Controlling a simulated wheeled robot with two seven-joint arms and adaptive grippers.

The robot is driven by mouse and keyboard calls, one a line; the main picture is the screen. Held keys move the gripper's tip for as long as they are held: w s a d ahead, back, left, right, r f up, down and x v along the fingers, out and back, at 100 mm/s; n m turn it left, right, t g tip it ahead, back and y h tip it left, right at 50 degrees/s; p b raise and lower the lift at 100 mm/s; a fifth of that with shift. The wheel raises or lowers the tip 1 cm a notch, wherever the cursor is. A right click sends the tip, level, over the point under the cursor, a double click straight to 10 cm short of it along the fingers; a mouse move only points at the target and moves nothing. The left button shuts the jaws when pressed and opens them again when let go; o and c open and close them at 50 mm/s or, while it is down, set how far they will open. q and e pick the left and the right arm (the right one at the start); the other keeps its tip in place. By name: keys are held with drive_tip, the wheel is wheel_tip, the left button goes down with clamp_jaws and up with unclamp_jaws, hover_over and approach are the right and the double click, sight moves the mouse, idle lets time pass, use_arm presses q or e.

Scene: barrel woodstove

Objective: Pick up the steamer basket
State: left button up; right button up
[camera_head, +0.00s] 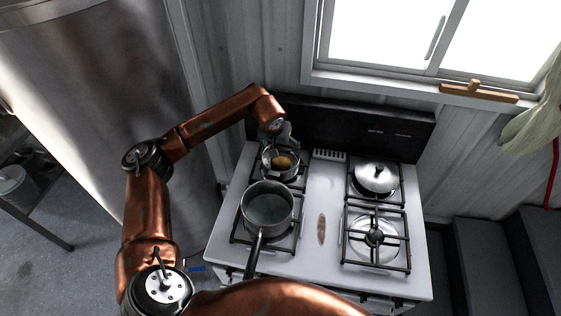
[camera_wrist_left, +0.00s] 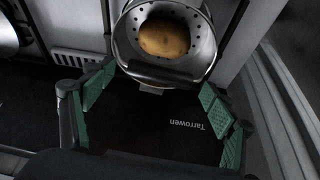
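The steamer basket (camera_head: 268,160) is a small perforated metal bowl on the stove's back left burner. A round yellow-brown potato-like item (camera_head: 283,162) lies in it. The basket (camera_wrist_left: 207,48) is at the top of the left wrist view with that item (camera_wrist_left: 163,38) inside. My left gripper (camera_head: 284,141) is at the basket's back side in the head view, partly hiding it. In the left wrist view its green-padded fingers (camera_wrist_left: 156,80) are spread apart with the basket's near rim just beyond the tips. Contact cannot be told. My right gripper is out of view.
A saucepan (camera_head: 268,209) stands on the front left burner, its handle toward me. A shiny lid (camera_head: 376,177) sits on the back right burner. The front right burner (camera_head: 375,237) is bare. The black backsplash (camera_head: 350,128) rises close behind the basket.

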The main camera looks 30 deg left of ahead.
use_arm(q)
drive_tip(key=c, duration=1.8)
